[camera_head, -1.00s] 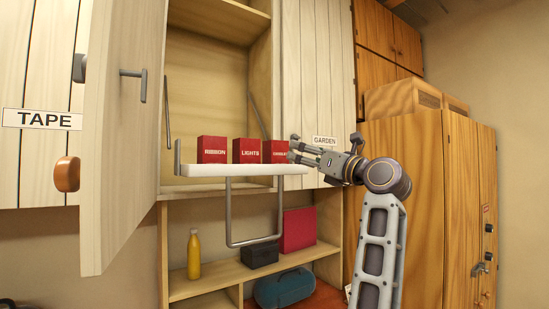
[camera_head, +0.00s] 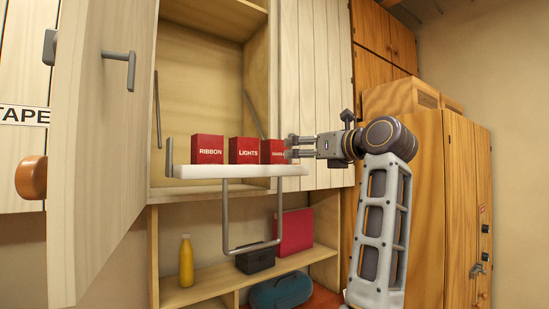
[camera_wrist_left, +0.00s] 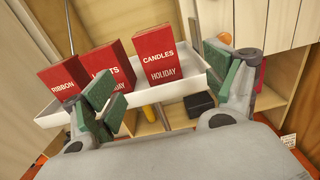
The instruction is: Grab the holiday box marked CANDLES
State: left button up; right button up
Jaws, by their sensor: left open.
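The red box marked CANDLES and HOLIDAY (camera_wrist_left: 160,55) stands upright at the right end of a white pull-down shelf (camera_wrist_left: 190,84). In the head view the box (camera_head: 272,151) is partly covered by fingers at its right. My left gripper (camera_head: 297,147) is open there, its arm coming up from the lower right. In the left wrist view the gripper's green-padded fingers (camera_wrist_left: 168,78) are spread, with the CANDLES box between and beyond them; contact cannot be told. Red boxes marked LIGHTS (camera_head: 244,150) and RIBBON (camera_head: 207,149) stand to its left. My right gripper is out of view.
An open cabinet door (camera_head: 104,150) stands at the left. The shelf's metal handle bar (camera_head: 226,215) hangs below it. A lower shelf (camera_head: 205,287) holds a yellow bottle (camera_head: 186,262), a black box (camera_head: 256,259) and a red case (camera_head: 294,232). A wooden cupboard (camera_head: 425,200) is at the right.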

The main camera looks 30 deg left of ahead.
aim_at(280, 152)
pick_arm(q)
jog(key=p+x, duration=0.1)
jog(key=x, duration=0.6)
jog(key=shift+a+p, duration=0.35)
jog(key=shift+p, duration=0.05)
jog(key=shift+w+a, duration=0.25)
jog(key=shift+a, duration=0.25)
jog(key=shift+a+f, duration=0.1)
jog(key=shift+a, duration=0.05)
jog(key=shift+p+x, duration=1)
jog(key=shift+x, duration=0.85)
jog(key=shift+w+a+f, duration=0.1)
jog(key=shift+a+f, duration=0.1)
jog(key=shift+a, duration=0.4)
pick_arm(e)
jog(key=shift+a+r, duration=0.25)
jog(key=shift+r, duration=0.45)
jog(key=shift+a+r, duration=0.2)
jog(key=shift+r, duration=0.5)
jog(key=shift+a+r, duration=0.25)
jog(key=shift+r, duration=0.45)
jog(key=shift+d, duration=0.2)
